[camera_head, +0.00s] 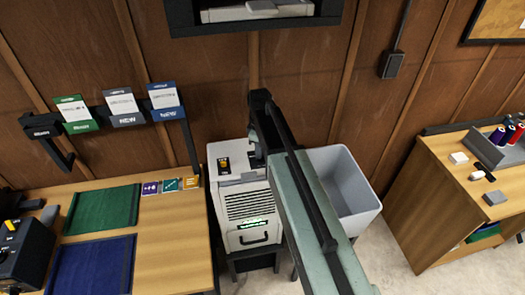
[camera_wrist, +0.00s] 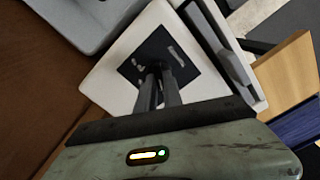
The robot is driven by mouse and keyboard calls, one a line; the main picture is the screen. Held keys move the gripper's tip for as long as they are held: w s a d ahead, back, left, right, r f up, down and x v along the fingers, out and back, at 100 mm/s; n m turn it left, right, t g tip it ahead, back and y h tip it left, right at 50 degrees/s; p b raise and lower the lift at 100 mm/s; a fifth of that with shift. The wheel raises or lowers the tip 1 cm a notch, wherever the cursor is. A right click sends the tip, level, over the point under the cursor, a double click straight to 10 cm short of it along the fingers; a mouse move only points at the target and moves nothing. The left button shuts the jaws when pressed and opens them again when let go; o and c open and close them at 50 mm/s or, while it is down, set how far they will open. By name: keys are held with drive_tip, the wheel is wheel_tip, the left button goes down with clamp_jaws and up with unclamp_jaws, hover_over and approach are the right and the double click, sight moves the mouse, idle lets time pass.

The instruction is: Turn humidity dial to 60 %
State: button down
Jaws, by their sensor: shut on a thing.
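The white dehumidifier-like unit (camera_head: 246,207) stands between the desk and a grey bin, with a lit green display (camera_head: 251,223) on its front. In the wrist view its white top (camera_wrist: 113,77) carries a dark square panel (camera_wrist: 135,70) with small pale marks, too small to read. My gripper (camera_wrist: 159,70) reaches onto this panel with its fingers close together, shut on the humidity dial. The fingers hide most of the dial, so its pointer and setting cannot be read. In the head view my arm covers the gripping spot.
A yellow-and-black switch (camera_head: 224,164) sits on the unit's top left. The open grey bin (camera_head: 345,190) stands close on the right. The left desk (camera_head: 165,235) holds green and blue mats and small cards. A wooden cabinet (camera_head: 445,200) stands at the right, with floor between.

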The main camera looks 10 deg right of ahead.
drive_tip(key=shift+d, duration=0.15)
drive_tip(key=c, duration=1.5)
unclamp_jaws()
drive_tip(key=shift+s, duration=0.1)
drive_tip(key=shift+r, duration=0.1)
wheel_tip(320, 180, up, 8)
drive_tip(key=p, duration=0.8)
drive_tip(key=shift+f, duration=0.2)
